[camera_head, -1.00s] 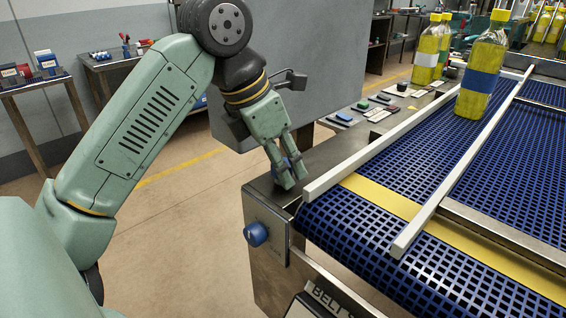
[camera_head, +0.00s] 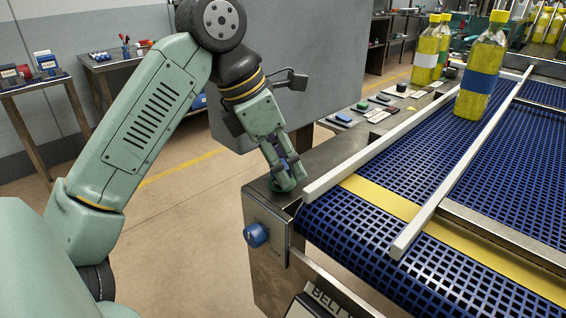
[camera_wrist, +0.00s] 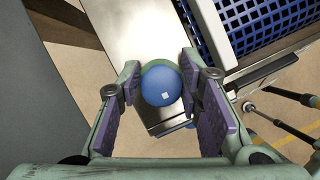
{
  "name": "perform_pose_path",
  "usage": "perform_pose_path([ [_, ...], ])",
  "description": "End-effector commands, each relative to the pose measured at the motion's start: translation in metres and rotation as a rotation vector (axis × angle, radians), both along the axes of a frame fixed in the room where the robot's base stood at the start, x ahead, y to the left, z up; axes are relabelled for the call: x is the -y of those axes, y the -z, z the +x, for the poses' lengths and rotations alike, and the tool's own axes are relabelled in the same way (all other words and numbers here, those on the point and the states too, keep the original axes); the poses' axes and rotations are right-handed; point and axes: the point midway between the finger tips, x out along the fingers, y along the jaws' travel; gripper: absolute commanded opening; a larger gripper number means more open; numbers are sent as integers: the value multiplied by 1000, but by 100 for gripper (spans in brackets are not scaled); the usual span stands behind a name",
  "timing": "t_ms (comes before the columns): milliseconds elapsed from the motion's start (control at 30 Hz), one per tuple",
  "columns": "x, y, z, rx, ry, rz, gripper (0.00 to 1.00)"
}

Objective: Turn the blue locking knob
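A round blue knob (camera_wrist: 160,85) with a small white mark sits on top of the metal end plate (camera_wrist: 145,30), with a green rim showing behind it in the wrist view. My gripper (camera_wrist: 160,80) is open, with one purple-padded finger on each side of the knob and narrow gaps visible. In the head view my gripper (camera_head: 284,172) points down over the plate beside the conveyor's corner, and its fingers largely hide this knob. A second blue knob (camera_head: 256,235) sticks out from the front panel of the conveyor's end; only a sliver of it shows in the wrist view.
The blue mesh belt (camera_head: 370,240) lies right of my gripper, with a white guide rail (camera_head: 400,145) at its near edge and a second white rail (camera_head: 460,170) further right. A yellow bottle (camera_head: 480,75) with a blue label stands on the belt. A grey panel (camera_head: 300,60) stands behind my arm.

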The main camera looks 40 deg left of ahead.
Motion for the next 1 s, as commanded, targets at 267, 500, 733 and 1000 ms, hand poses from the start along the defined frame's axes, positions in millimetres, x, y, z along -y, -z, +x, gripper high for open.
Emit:
perform_pose_path([
  [267,0,1,-1,-6,0,0,51],
  [500,0,2,-1,-9,1,-1,51],
  [733,-4,-16,-7,-8,-2,0,51],
  [1000,-15,-70,-27,-9,-5,3,51],
])
